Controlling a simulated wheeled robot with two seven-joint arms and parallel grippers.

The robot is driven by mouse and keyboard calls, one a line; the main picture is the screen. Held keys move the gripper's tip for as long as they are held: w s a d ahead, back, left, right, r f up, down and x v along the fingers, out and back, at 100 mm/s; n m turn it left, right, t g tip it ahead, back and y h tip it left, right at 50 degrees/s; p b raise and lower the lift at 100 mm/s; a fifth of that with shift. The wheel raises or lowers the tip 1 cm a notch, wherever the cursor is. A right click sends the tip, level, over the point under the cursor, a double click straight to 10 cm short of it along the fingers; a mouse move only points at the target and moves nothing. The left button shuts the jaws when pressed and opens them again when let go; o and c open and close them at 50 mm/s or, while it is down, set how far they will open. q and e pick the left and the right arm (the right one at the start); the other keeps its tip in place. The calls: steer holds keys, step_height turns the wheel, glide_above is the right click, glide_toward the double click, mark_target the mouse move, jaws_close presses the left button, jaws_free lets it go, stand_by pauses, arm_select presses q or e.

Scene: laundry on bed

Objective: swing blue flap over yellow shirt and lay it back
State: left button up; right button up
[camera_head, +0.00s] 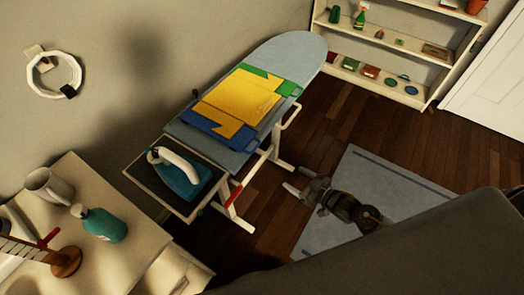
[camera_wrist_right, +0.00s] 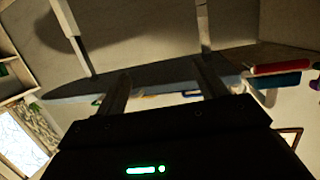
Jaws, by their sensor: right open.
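The yellow shirt (camera_head: 240,95) lies on a folding board on the ironing board (camera_head: 292,55). The blue flap (camera_head: 213,123) shows along the near left side, partly under the shirt. A green part (camera_head: 285,85) of the folding board shows on the far right side. My right gripper (camera_head: 298,181) is open and empty, to the right of the ironing board, apart from the flap and shirt. In the right wrist view the open fingers (camera_wrist_right: 162,84) point towards the ironing board's edge (camera_wrist_right: 75,88). My left gripper is not in view.
A teal iron (camera_head: 182,178) stands on a rest at the board's near end. A cabinet at lower left holds a teal bottle (camera_head: 103,224) and a mug (camera_head: 48,187). Shelves (camera_head: 432,65) stand at the back right. A pale rug (camera_head: 350,185) lies on the floor.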

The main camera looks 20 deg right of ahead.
steer(key=a+r+n+y, duration=0.2)
steer(key=a+r+y, duration=0.2)
steer(key=r, duration=0.6)
arm_select(q)
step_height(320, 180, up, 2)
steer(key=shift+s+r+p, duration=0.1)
steer(key=shift+p, duration=1.05)
arm_select(e)
steer(key=x, duration=1)
steer(key=shift+w+r+t, duration=0.3)
steer(key=shift+w+r, duration=0.2)
steer(key=shift+w, duration=0.05)
steer(key=c, duration=1.1)
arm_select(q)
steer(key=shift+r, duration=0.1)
arm_select(e)
steer(key=shift+r, duration=0.1)
